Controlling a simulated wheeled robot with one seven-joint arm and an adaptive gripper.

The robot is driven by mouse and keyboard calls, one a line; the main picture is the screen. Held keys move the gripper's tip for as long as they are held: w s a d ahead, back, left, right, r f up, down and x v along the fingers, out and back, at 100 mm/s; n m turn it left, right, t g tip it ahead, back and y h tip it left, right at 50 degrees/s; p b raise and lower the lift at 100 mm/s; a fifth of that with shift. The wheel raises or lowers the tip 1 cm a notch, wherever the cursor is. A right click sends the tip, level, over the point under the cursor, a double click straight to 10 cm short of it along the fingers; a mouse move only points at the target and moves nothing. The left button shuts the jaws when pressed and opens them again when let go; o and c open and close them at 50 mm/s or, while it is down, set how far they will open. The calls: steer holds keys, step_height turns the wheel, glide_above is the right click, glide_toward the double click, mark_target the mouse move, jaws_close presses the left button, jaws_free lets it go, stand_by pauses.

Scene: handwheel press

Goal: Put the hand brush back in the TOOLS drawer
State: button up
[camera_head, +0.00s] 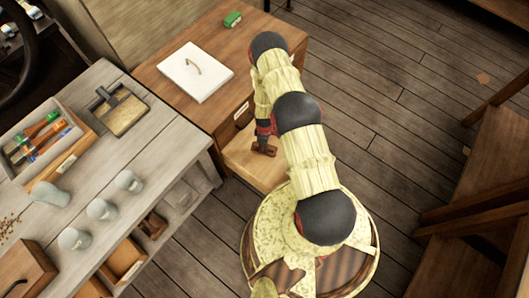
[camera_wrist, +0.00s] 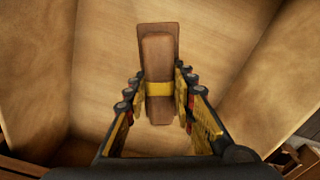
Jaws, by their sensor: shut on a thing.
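The hand brush (camera_wrist: 158,58) has a brown wooden back with a yellow band. In the wrist view my gripper (camera_wrist: 159,88) is shut on it around the band. The brush's bristles are hidden beneath it. The brush is over the pale wooden floor of an open drawer (camera_wrist: 105,60), between its side walls; I cannot tell whether it touches the floor. In the head view the open drawer (camera_head: 245,160) sticks out from the brown cabinet, with my gripper (camera_head: 265,145) and the brush small above it. No TOOLS lettering can be read.
Bare floor lies right of my arm.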

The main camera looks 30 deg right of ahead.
steer(key=shift+f+b, duration=0.9)
steer(key=shift+f, duration=1.25)
steer(key=shift+f, duration=0.1)
steer(key=o, duration=1)
steer(key=shift+f, duration=0.1)
